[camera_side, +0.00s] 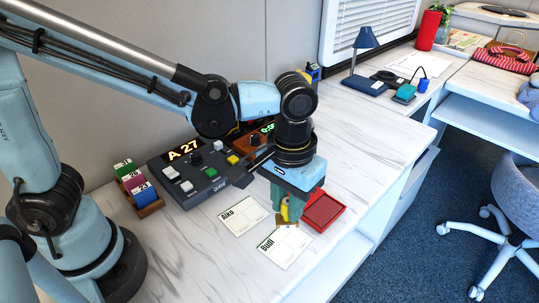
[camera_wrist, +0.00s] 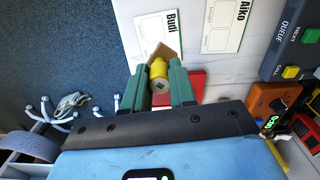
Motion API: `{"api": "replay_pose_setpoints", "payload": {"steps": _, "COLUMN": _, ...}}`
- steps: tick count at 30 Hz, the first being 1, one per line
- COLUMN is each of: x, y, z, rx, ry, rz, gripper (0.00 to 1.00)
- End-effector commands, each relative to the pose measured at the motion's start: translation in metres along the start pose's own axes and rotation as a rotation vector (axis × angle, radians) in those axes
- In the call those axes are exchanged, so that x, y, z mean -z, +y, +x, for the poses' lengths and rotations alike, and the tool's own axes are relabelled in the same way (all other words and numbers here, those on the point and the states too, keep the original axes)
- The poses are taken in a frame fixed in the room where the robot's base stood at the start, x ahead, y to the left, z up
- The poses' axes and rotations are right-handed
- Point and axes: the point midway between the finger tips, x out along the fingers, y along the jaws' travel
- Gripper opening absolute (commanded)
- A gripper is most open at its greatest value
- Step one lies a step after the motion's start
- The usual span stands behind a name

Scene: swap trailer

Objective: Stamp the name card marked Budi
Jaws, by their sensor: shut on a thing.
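The name card marked Budi (camera_side: 281,252) lies flat on the white desk, and it also shows in the wrist view (camera_wrist: 152,32). My gripper (camera_side: 287,207) is above the card's far end, shut on the yellow handle of a stamp (camera_wrist: 158,68). The stamp's brown wooden base (camera_wrist: 168,50) overlaps the card's edge in the wrist view. I cannot tell whether the stamp touches the card. The red ink pad tray (camera_side: 325,210) is open just right of my gripper. No stamp mark shows on the visible part of the card.
A card marked Aiko (camera_side: 243,216) lies left of the Budi card. Behind it stand the grey queue console (camera_side: 196,172) and an orange device with a green display (camera_side: 250,142). A wooden rack with coloured blocks (camera_side: 138,188) is at left. The desk's edge is close at right.

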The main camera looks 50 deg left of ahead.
Motion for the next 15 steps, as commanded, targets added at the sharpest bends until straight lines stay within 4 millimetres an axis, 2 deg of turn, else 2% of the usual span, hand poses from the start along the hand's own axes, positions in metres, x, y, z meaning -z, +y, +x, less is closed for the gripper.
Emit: {"api": "replay_pose_setpoints", "payload": {"steps": 15, "x": 0.001, "y": 0.0, "z": 0.047, "rx": 0.0, "ry": 0.0, "rz": -0.003, "gripper": 0.06}}
